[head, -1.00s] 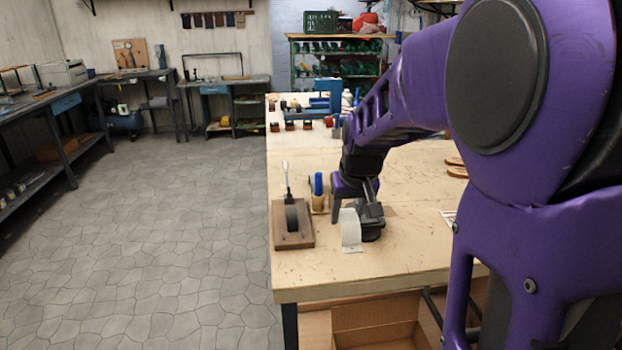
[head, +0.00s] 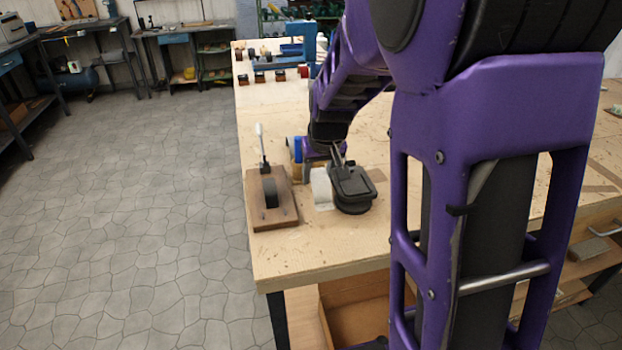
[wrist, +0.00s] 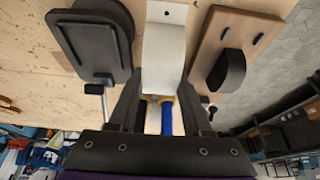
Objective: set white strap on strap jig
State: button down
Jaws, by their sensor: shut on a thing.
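The white strap (head: 322,188) is a pale band between the strap jig and a black device. It also shows in the wrist view (wrist: 165,55), with a small hole near its far end. My gripper (wrist: 160,90) is shut on it, one dark finger on each side. In the head view my wrist hides most of the gripper. The strap jig (head: 285,207) is a wooden board with a dark rounded block and a white-handled lever. It stands left of the strap, and on the right in the wrist view (wrist: 208,48). Strap and jig are apart. I cannot tell whether the strap touches the table.
The black device (head: 352,192) with a flat lid stands close to the strap's right. A blue-and-amber item (head: 297,152) is behind the strap. The light wooden table (head: 325,240) has its left edge near the jig. Small items and a blue tool stand farther back.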

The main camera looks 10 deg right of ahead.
aim_at(317, 188)
jog(key=shift+f, duration=2.05)
jog(key=shift+f+b, duration=0.1)
jog(key=shift+b, duration=0.2)
jog(key=c, duration=0.6)
grip_release()
